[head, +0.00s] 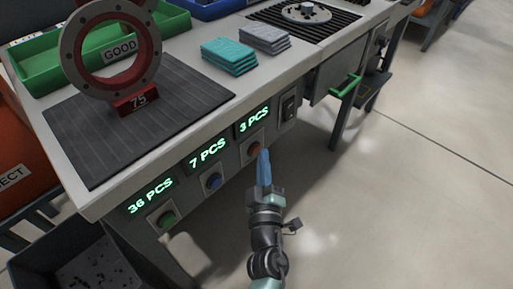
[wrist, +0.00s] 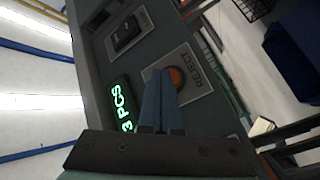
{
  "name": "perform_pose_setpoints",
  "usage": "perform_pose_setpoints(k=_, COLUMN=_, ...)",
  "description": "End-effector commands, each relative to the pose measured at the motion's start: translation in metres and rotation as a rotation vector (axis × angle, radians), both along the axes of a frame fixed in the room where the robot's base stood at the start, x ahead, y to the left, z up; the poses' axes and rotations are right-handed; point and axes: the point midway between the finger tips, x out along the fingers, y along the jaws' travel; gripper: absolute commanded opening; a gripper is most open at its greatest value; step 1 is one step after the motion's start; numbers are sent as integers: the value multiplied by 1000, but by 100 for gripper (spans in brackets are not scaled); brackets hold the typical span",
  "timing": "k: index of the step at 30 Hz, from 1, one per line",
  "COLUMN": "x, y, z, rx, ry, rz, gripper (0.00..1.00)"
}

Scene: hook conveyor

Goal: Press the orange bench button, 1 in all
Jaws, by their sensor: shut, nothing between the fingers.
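The orange button (head: 254,148) sits on the bench's front panel, below a green display reading 3 PCS (head: 254,119). In the wrist view the orange button (wrist: 177,77) lies beside a REJECT label, just beyond the fingertips. My gripper (head: 264,152) has blue fingers that are shut and empty. In the head view the fingertips are just right of the button and overlap its plate; in the wrist view the fingertips (wrist: 161,72) reach the button's edge. I cannot tell whether they touch it.
A blue button (head: 213,181) under 7 PCS and a green button (head: 167,219) under 36 PCS are to the left. A black switch (head: 288,106) is to the right. The floor at right is clear.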

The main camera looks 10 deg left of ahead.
Motion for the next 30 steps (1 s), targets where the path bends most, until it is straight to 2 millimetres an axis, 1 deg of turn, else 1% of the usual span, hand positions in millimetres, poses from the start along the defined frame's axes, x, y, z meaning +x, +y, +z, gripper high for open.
perform_pose_setpoints(k=4, x=-4, y=-6, z=0, rx=0, ry=2, rz=-2, gripper=0)
perform_pose_setpoints(k=14, x=-5, y=-8, z=0, rx=0, ry=2, rz=-4, gripper=0)
perform_pose_setpoints(k=22, x=-20, y=-29, z=3, rx=1, ry=3, rz=-6, gripper=0)
perform_pose_setpoints(k=30, x=-33, y=-47, z=1, rx=1, ry=3, rz=-6, gripper=0)
